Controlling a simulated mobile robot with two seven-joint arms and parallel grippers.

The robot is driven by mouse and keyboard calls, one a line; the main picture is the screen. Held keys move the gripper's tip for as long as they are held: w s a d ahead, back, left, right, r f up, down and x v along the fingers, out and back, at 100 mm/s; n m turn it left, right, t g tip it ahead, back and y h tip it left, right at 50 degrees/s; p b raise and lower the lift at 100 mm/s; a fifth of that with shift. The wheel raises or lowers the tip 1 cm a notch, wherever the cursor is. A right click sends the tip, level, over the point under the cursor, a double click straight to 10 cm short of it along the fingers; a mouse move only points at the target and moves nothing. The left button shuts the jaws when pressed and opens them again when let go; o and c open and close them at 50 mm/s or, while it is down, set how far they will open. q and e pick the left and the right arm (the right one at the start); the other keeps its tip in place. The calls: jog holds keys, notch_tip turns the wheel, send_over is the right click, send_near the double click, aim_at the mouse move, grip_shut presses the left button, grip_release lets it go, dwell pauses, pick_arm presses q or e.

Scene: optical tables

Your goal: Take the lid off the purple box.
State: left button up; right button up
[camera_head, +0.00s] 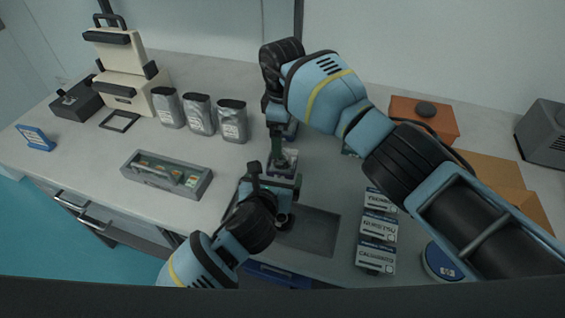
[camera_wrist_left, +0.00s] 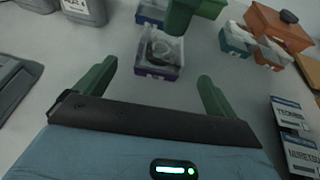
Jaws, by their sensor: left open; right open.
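A small box with a purple lower part (camera_wrist_left: 158,70) sits on the table ahead of my left gripper. Its top looks pale or clear with a dark round shape; I cannot tell whether that is a lid. It shows partly in the head view (camera_head: 284,170). Another purplish box (camera_wrist_left: 150,14) stands behind it, partly hidden. My left gripper (camera_wrist_left: 153,84) is open and empty, on the near side of the box, with the box beyond its fingertips. My right gripper (camera_head: 277,152) reaches down from above near the box; its green fingers (camera_wrist_left: 194,14) appear open behind it.
An orange box (camera_head: 424,118) with a dark knob and teal boxes (camera_wrist_left: 236,40) stand to the right. Labelled cartons (camera_head: 378,227) stand at front right. A dark recessed panel (camera_head: 315,232) is in front.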

aim_at(280, 166)
pick_arm(q)
jog(key=shift+x, duration=3)
pick_arm(e)
jog(key=shift+w, duration=0.1)
